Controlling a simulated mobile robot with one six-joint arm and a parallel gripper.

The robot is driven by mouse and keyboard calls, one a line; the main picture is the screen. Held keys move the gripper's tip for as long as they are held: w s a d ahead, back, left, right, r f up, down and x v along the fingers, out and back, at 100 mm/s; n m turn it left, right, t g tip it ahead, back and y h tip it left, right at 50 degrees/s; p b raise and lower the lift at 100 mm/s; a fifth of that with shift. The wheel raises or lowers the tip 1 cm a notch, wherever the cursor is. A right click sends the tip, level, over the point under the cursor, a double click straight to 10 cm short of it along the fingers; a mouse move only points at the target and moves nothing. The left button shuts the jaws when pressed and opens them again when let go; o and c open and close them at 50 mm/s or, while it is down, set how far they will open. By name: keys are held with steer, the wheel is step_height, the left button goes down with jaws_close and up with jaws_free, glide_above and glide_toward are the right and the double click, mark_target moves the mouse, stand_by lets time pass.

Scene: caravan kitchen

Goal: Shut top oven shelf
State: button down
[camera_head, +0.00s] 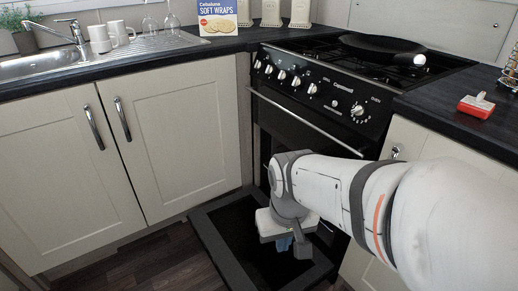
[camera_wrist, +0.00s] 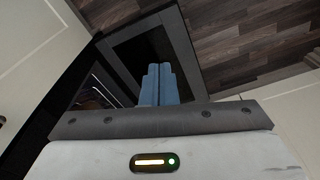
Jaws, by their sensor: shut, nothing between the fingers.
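The black oven (camera_head: 310,112) stands right of the corner, with a row of knobs and a long silver handle on its upper front, which looks closed. Below it a dark-framed door (camera_head: 213,245) is folded down flat, low over the floor. It also shows in the wrist view (camera_wrist: 182,50), with a dark opening and what look like racks (camera_wrist: 97,95) to its left. My gripper (camera_head: 285,243) points down over the open door, and its blue fingers are together and empty in the wrist view (camera_wrist: 159,75). My arm hides part of the oven's lower front.
Cream cupboards (camera_head: 175,125) flank the oven on the left, and another cupboard (camera_head: 400,140) is at right. A black pan (camera_head: 382,43) sits on the hob. A red-and-white item (camera_head: 477,106) lies on the right worktop. Wood floor (camera_head: 160,262) is clear at lower left.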

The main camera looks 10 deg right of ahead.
steer(key=shift+w, duration=0.1)
steer(key=w+d+f+n+g+h+p, duration=0.3)
steer(key=w+d+f+n+g+h, duration=0.2)
steer(key=w+d+f+n+h, duration=0.65)
steer(key=w+a+f+n+t+h+p, duration=0.1)
steer(key=w+f+n+t+h, duration=0.2)
steer(key=w+f+n+t, duration=0.45)
steer(key=w+a+f+n+t+h, duration=0.2)
steer(key=w+f+n+t+h, duration=0.15)
steer(key=f, duration=0.75)
steer(key=w+d+g+y+b, duration=0.1)
steer(key=w+d+b, duration=0.2)
steer(key=d, duration=1)
steer(key=shift+w+r+b, duration=0.3)
steer(key=shift+w+b, duration=0.1)
steer(key=shift+w, duration=0.55)
steer(key=shift+m, duration=0.25)
steer(key=shift+w, duration=0.1)
